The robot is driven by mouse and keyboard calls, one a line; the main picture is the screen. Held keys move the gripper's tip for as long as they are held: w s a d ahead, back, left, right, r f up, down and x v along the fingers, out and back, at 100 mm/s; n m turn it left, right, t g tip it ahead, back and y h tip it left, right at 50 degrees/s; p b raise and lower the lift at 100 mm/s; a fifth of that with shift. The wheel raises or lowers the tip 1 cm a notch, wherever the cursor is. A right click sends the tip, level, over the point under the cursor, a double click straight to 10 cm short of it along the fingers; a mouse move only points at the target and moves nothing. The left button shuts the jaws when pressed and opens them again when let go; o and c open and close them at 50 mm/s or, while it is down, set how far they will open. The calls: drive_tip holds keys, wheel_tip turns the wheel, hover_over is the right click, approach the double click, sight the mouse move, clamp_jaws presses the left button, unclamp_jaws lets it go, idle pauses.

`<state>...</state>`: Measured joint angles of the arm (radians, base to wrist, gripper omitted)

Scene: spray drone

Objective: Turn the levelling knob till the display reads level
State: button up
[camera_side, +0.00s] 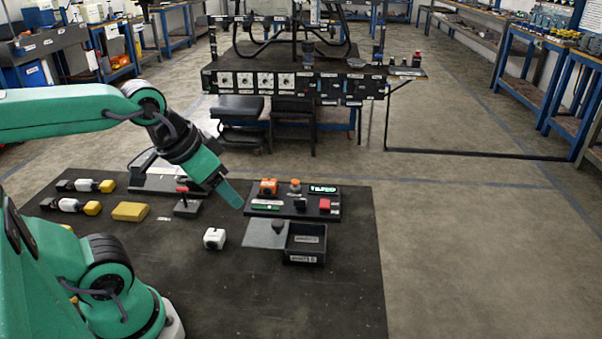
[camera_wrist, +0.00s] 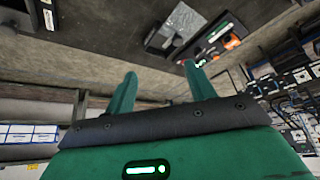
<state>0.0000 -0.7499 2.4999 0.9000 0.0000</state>
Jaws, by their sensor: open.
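My gripper (camera_side: 232,197) hangs tilted down, just left of the black control panel (camera_side: 255,212), in the side view. In the wrist view its two fingers (camera_wrist: 160,72) are spread with nothing between them. The panel carries an orange block (camera_side: 268,187) and a smaller round orange knob (camera_side: 295,184) on a grey base. I cannot tell for sure which is the levelling knob. A dark display (camera_side: 323,189) with green marks sits at the panel's back right; its reading is too small to make out. The panel (camera_wrist: 205,50) also shows at the upper right of the wrist view.
A yellow block (camera_side: 130,211) lies left. The mat's front right is clear.

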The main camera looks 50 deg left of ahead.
drive_tip(key=w+a+f+n+g, duration=0.1)
drive_tip(key=w+a+n+g, duration=0.3)
drive_tip(key=w, duration=1.2)
drive_tip(key=w+a+f+n, duration=0.1)
drive_tip(key=w+a+f, duration=0.1)
drive_tip(key=w+f, duration=0.1)
drive_tip(key=w+a+f+n+g, duration=0.1)
drive_tip(key=w+a+f+n, duration=0.1)
drive_tip(key=w+a+f, duration=0.1)
drive_tip(key=w+a+f+n, duration=0.1)
drive_tip(key=w+a+f, duration=0.2)
drive_tip(key=w+f, duration=0.2)
drive_tip(key=shift+w+a+f+n, duration=0.1)
drive_tip(key=shift+f+n, duration=0.3)
drive_tip(key=shift+f, duration=0.25)
drive_tip(key=shift+w+a+f+g, duration=0.25)
drive_tip(key=shift+w+f+g, duration=0.05)
drive_tip(key=shift+f, duration=0.25)
